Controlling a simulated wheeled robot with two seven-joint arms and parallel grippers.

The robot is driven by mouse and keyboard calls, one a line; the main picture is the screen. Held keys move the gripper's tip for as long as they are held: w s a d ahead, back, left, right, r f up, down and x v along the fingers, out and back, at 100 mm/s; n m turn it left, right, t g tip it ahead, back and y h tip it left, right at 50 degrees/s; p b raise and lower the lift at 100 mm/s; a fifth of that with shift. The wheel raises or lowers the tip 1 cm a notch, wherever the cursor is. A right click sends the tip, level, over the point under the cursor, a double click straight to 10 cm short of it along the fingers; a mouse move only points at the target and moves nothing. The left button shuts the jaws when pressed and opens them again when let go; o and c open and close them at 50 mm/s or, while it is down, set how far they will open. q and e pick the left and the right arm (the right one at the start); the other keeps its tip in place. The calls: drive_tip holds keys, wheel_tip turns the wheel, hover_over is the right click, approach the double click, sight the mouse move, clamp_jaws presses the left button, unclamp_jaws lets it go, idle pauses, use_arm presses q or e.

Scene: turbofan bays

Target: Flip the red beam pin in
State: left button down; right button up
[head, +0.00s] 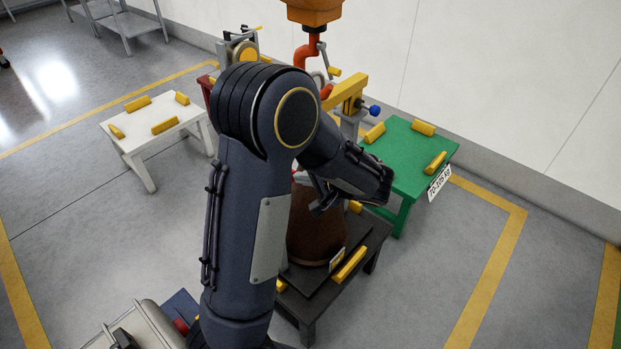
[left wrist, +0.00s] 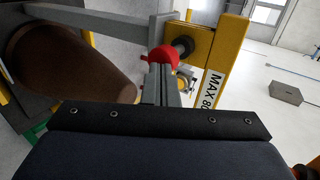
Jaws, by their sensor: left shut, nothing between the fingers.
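The red pin end (left wrist: 163,58) shows in the left wrist view as a rounded red knob. It is beside a yellow beam or plate (left wrist: 205,50) with a dark round fitting on it. My left gripper (left wrist: 158,78) is shut and empty, with its narrow grey fingers pointing at the red knob. The fingertips overlap the knob in the picture; I cannot tell whether they touch. In the head view my left gripper (head: 317,190) is by the brown cone (head: 316,230), partly hidden by my arm. My right gripper is not in view.
The brown cone stands on a dark table (head: 320,290) with yellow blocks. A green table (head: 408,155) is at the right and a white table (head: 150,125) at the left. A yellow beam (head: 345,92) and a blue ball (head: 375,110) are behind my arm. Floor at the right is clear.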

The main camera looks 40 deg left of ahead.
use_arm(q)
drive_tip(key=a+b, duration=0.2)
drive_tip(key=a, duration=0.2)
drive_tip(key=shift+w+f, duration=0.1)
idle(0.5)
